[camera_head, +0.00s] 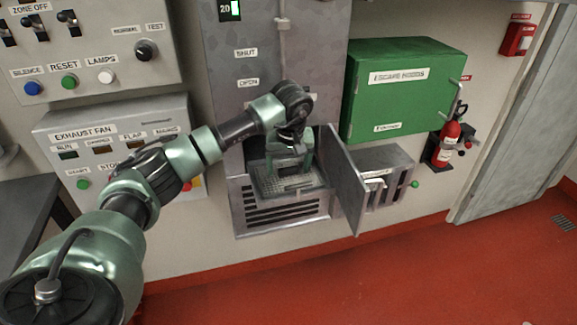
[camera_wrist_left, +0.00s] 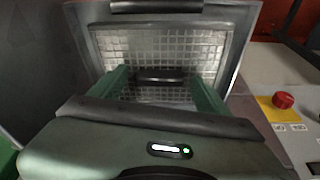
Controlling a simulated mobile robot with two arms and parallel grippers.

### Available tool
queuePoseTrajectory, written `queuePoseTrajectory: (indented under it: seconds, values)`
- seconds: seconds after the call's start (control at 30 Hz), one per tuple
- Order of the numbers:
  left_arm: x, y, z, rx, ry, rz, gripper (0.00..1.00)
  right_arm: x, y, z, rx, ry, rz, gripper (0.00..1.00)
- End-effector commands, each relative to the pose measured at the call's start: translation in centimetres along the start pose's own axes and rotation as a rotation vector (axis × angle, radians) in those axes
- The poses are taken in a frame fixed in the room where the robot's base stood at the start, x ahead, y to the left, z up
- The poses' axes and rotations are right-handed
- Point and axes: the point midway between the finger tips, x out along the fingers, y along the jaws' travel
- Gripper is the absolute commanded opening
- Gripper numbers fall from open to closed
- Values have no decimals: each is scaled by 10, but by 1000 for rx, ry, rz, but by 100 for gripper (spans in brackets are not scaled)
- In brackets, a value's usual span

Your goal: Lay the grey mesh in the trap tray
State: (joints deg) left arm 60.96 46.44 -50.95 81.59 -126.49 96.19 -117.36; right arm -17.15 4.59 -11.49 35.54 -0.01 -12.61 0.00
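The grey mesh (camera_head: 265,185) lies low in the open cabinet recess, apparently flat inside the grey trap tray (camera_wrist_left: 238,48). In the left wrist view the mesh (camera_wrist_left: 112,45) fills the space within the tray's walls, with a short dark bar (camera_wrist_left: 160,75) at its middle. My left gripper (camera_head: 289,172) points down over the mesh. Its green fingers are wide apart, one on each side of the bar, with gaps showing between; it also shows in the left wrist view (camera_wrist_left: 161,82). The gripper body hides the mesh's near part. My right gripper is out of view.
A hinged grey door (camera_head: 344,185) stands open right of the recess. A vented grille (camera_head: 282,212) is below it. A green cabinet (camera_head: 400,90) and a fire extinguisher (camera_head: 447,145) are on the right. Control panels (camera_head: 110,140) line the left wall. The red floor is clear.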

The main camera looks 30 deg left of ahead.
Motion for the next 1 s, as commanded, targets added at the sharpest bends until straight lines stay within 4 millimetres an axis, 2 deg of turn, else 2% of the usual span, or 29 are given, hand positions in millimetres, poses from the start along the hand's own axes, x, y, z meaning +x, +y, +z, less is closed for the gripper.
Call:
queuePoseTrajectory:
  seconds: [0.17, 0.5, 0.67, 1.0]
  values:
    - [-15, 1, -2, 0, 5, 3, 77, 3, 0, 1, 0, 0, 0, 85]
    - [-68, 1, -1, 0, 4, 3, 77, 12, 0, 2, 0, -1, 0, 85]
    - [-76, 0, -1, 0, 2, 1, 77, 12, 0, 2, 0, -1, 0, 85]
    - [-77, 0, -1, 0, 1, 0, 77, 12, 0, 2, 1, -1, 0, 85]
